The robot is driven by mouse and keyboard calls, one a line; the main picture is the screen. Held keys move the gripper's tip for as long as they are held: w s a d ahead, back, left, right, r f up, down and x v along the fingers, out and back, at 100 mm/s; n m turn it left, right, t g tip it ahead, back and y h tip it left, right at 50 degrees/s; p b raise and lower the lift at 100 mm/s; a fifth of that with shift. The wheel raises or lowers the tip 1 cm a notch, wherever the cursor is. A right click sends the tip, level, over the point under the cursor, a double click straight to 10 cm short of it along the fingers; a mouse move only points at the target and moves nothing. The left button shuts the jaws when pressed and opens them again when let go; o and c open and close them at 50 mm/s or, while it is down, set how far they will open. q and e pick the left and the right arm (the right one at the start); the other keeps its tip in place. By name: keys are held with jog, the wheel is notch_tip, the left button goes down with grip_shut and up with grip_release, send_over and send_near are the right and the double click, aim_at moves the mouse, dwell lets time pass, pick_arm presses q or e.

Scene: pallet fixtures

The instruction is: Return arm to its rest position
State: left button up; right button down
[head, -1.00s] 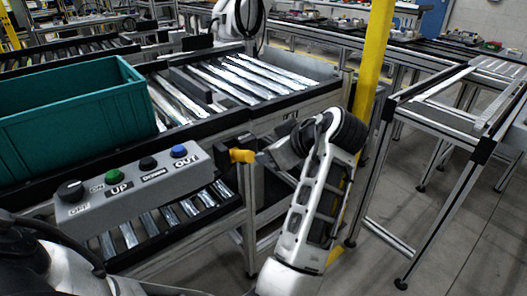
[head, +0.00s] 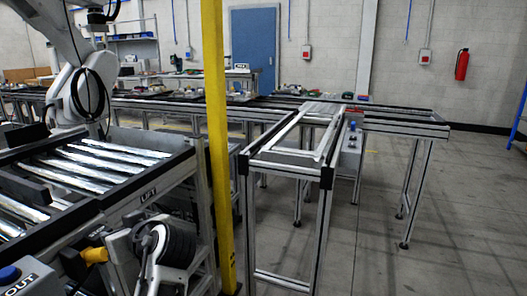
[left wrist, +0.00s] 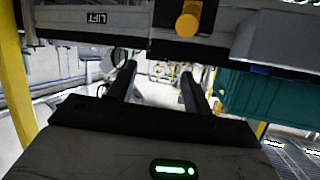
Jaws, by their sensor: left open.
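The fingertips are hard to make out in the head view. My right gripper is not in view.
A roller conveyor (head: 150,188) marked LIFT is at left. A yellow post (head: 217,130) stands right of it, then an aluminium frame table (head: 325,172). The control box (head: 22,284) is cut off at lower left. A teal bin (left wrist: 262,98) shows in the wrist view. Floor at right is clear.

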pick_arm(q)
jog(key=s+d+f+m+t+h+p, duration=0.1)
jog(key=s+d+f+m+t+h, duration=0.15)
jog(key=f+m+h, duration=0.35)
jog(key=s+d+f+m+t+h, duration=0.1)
jog(key=s+d+f+m, duration=0.25)
jog(key=f, duration=0.55)
jog(key=s+d+f+m+h, duration=0.1)
jog(key=s+d+f+h, duration=0.1)
jog(key=s, duration=0.3)
jog(key=s+d+f+h+p, duration=0.1)
jog(key=s+d+f+h, duration=0.1)
jog(key=s+d+h, duration=0.1)
jog(key=s+d+f+m+h, duration=0.1)
jog(key=s+d+f+h, duration=0.1)
jog(key=s+d, duration=0.3)
jog(key=s+g+h, duration=0.1)
jog(key=s, duration=0.2)
jog(key=shift+m, duration=0.35)
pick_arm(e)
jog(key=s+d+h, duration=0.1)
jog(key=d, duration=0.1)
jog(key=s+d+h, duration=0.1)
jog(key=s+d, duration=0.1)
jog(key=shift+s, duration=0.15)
